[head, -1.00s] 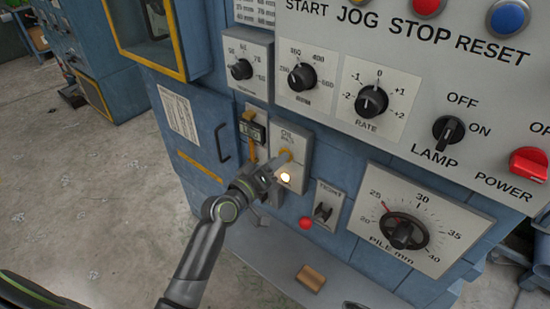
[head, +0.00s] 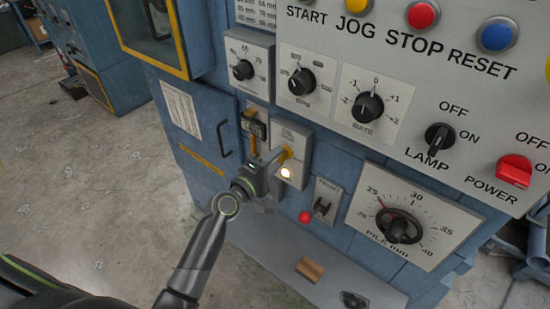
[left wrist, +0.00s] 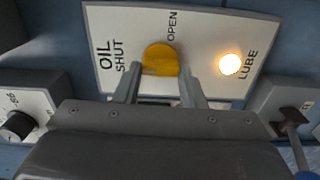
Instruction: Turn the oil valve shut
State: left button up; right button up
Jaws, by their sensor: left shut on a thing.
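The oil valve's yellow handle (head: 288,153) is on a pale plate (head: 301,142) on the blue machine front. My left gripper (head: 280,159) reaches it from the lower left and is shut on it. In the left wrist view the rounded yellow handle (left wrist: 161,60) sits between the two finger ends of the gripper (left wrist: 159,82). The plate (left wrist: 205,22) there reads OIL, SHUT, OPEN and LUBE. The handle shows between the SHUT and OPEN words; its lower part is hidden by the fingers. My right gripper is not in view.
A lit lamp (head: 286,172) is just below the valve, close to the gripper. A toggle plate (head: 326,201) and a red knob (head: 305,217) are to the lower right. A black door handle (head: 223,140) is to the left. Open floor (head: 90,200) lies left of the machine.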

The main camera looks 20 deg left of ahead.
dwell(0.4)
pick_arm(q)
jog(key=shift+f, duration=0.1)
jog(key=o, duration=1)
jog(key=b+v, duration=0.3)
jog(key=v, duration=1.4)
jog(key=shift+s+a, duration=0.1)
jog(key=shift+s, duration=0.1)
